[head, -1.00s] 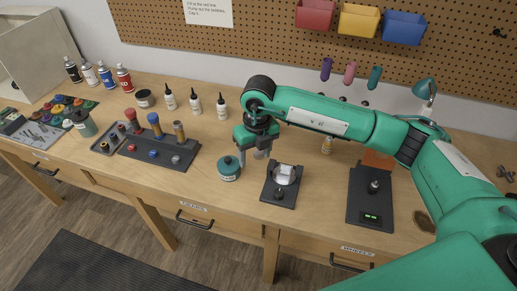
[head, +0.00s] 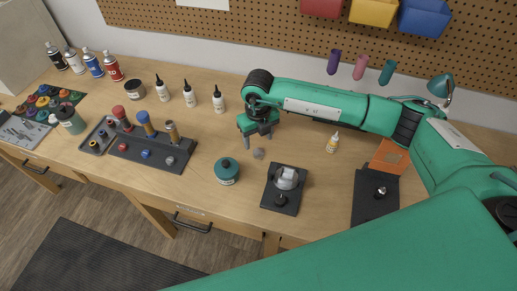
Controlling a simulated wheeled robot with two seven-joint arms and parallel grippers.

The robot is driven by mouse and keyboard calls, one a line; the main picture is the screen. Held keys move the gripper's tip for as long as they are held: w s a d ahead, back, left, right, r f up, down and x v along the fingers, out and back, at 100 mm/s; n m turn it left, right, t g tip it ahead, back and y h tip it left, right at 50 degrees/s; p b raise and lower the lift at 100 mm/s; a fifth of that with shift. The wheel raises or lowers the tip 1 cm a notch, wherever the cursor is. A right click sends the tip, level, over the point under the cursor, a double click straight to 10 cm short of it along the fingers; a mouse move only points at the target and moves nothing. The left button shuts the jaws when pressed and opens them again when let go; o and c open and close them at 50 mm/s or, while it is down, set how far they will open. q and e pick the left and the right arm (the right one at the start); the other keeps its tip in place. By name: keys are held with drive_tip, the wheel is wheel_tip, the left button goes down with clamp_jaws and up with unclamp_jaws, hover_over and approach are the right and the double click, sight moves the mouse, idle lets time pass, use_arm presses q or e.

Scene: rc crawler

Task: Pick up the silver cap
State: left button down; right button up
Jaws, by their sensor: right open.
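A small grey lump (head: 258,153), which looks like the silver cap, lies on the wooden bench between the teal jar and the black stand. My right gripper (head: 256,140) is open and empty. It points down just behind the lump in the picture, apart from it; its exact height above the bench is hard to tell. My left gripper is not in view.
A teal jar (head: 227,171) stands left of the lump. A black stand (head: 281,196) holding a pale piece is to its right. A dark rack (head: 153,151) with stamps, dropper bottles (head: 190,96), a small yellow-labelled bottle (head: 332,143) and a black device (head: 374,203) stand around.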

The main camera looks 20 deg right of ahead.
sight(259, 152)
drive_tip(key=shift+w+d+f, duration=0.1)
drive_tip(key=shift+w+f, duration=0.05)
drive_tip(key=shift+f, duration=0.45)
drive_tip(key=shift+w+f, duration=0.1)
drive_tip(key=shift+f, duration=0.45)
drive_tip(key=shift+f+p, duration=0.65)
drive_tip(key=shift+p, duration=0.35)
drive_tip(key=f, duration=0.1)
drive_tip(key=f+p, duration=0.1)
drive_tip(key=f, duration=0.1)
drive_tip(key=shift+w+d+f, duration=0.1)
drive_tip(key=shift+w+f, duration=0.1)
drive_tip(key=shift+w, duration=0.05)
drive_tip(key=shift+f+p, duration=0.25)
drive_tip(key=shift+p, duration=0.05)
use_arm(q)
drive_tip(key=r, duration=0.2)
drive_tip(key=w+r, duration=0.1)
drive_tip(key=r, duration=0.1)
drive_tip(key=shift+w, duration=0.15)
use_arm(e)
drive_tip(key=c, duration=1.1)
